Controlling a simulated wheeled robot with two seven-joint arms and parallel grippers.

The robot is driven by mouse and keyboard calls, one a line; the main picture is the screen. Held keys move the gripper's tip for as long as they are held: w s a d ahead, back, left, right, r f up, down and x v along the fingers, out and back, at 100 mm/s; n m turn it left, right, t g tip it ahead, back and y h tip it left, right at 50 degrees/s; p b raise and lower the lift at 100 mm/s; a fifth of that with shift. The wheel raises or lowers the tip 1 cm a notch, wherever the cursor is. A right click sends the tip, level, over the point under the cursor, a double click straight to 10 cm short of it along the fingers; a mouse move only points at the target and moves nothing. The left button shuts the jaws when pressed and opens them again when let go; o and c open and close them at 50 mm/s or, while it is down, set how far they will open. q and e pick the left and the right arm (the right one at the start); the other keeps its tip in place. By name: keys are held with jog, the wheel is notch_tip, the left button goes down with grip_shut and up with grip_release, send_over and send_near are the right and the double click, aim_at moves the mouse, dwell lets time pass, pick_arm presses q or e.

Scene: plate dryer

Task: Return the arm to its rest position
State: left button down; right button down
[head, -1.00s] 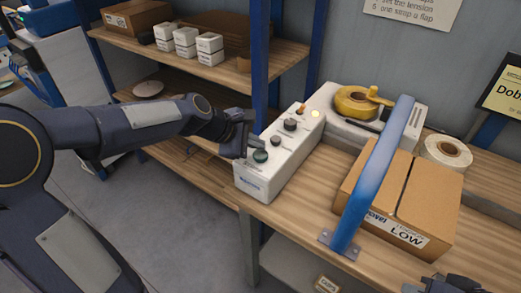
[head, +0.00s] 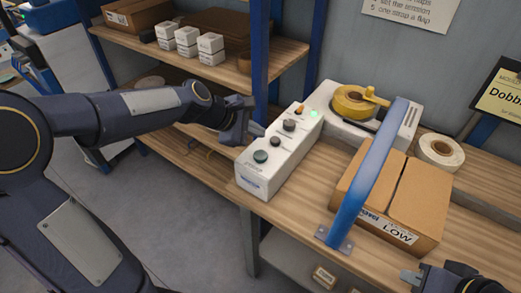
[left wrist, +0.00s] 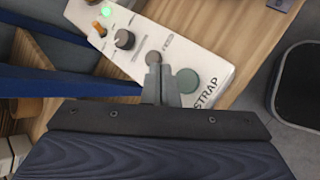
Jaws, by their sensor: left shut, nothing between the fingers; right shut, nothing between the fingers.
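My left arm comes in from the left in the head view. My left gripper (head: 247,130) is shut and empty, above and just left of the white control box (head: 262,172). The box has a green button (head: 260,156), dark knobs (head: 289,125) and a lamp (head: 313,114) lit green. In the left wrist view the shut fingertips (left wrist: 161,84) appear in front of the box, beside the green button (left wrist: 187,80); I cannot tell the exact gap. My right gripper (head: 412,277) is partly in view at the bottom right, shut and empty, near the table's front edge.
A blue strapping arch (head: 368,175) stands over a cardboard box (head: 418,194) on the wooden table (head: 293,208). A yellow reel (head: 355,102) and a tape roll (head: 441,150) lie behind. A shelf with a blue post (head: 261,60) stands close behind my left gripper.

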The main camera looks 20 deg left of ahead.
dwell(0.6)
pick_arm(q)
jog(key=s+a+f+m+y, duration=0.1)
jog(key=s+a+m, duration=0.1)
jog(key=s+m, duration=0.6)
jog(key=s+a+f+m+g+y, duration=0.1)
jog(key=s+a+m, duration=0.2)
jog(key=s+m, duration=0.5)
jog(key=s, duration=1.1)
jog(key=shift+m+y, duration=0.3)
